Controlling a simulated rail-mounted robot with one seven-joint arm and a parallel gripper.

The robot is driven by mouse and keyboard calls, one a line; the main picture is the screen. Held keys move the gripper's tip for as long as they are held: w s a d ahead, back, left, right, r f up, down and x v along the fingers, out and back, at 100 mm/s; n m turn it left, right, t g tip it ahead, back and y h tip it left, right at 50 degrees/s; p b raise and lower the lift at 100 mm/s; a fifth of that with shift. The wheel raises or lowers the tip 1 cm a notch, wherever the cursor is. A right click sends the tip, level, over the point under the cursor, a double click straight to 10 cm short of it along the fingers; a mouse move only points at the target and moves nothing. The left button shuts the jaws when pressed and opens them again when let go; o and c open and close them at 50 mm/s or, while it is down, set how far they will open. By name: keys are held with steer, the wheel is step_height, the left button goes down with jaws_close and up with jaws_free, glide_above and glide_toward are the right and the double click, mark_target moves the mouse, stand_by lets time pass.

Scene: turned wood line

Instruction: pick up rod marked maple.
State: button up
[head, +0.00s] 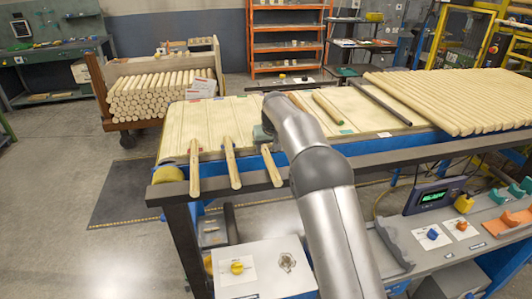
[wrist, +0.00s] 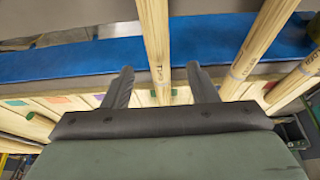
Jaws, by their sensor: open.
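Three pale wood rods lie side by side over the table's front edge in the head view: a left rod (head: 194,168), a middle rod (head: 231,163) and a right rod (head: 271,168). No marking is readable there, so I cannot tell which is maple. My gripper (head: 262,134) is at the right rod, largely hidden by my arm. In the wrist view my gripper (wrist: 160,80) is open, and one pale rod (wrist: 156,40) with a small printed mark passes between its fingers in the picture. Contact is not visible. Two more marked rods (wrist: 258,42) (wrist: 298,78) lie to the right.
A green-ended rod (head: 327,106) and a dark rod (head: 380,102) lie farther right on the table (head: 190,120). Many pale rods (head: 450,100) fill its right end. A dark rail (head: 420,152) runs along the front. A wooden cart (head: 118,125) holds stacked rods behind left.

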mark_target(267, 154)
steer(key=shift+w+p+x, duration=0.2)
steer(key=shift+p+x, duration=0.5)
steer(key=shift+x, duration=0.7)
steer(key=shift+w+p+x, duration=0.25)
steer(key=shift+p+x, duration=0.45)
steer(key=shift+x, duration=0.75)
steer(key=shift+r, duration=0.25)
jaws_close()
